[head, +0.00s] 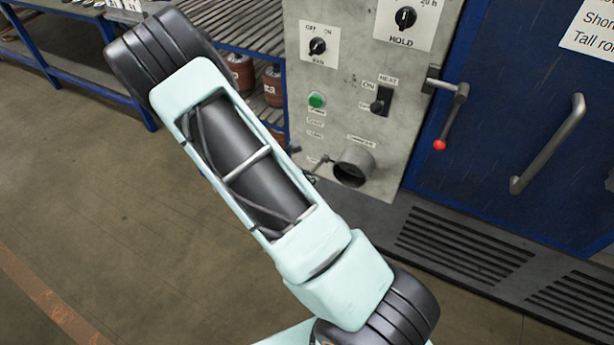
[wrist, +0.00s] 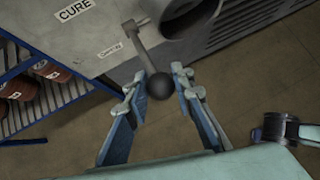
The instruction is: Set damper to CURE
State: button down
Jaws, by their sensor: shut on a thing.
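The damper lever (wrist: 145,48) shows in the wrist view as a grey rod on the panel, ending in a dark ball knob (wrist: 160,86). My gripper (wrist: 159,80) has its two blue-backed fingers on either side of the knob and is shut on it. The CURE label (wrist: 75,11) is on the panel to the left of the lever. A smaller label (wrist: 110,50), too blurred to read, is between it and the knob.
A round pipe opening (head: 353,167) sticks out of the panel right of the lever. Above are a green button (head: 317,100), the HEAT switch (head: 381,100) and dials. A red-tipped door latch (head: 440,144) is at right. A blue rack (wrist: 40,100) stands left. The floor in front is clear.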

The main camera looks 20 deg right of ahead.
jog(key=shift+w+d+r, duration=0.15)
jog(key=shift+r, duration=0.05)
jog(key=c, duration=2)
grip_release()
jog(key=o, duration=0.3)
jog(key=shift+f, duration=0.1)
jog(key=shift+o, duration=0.2)
jog(key=v, duration=1.2)
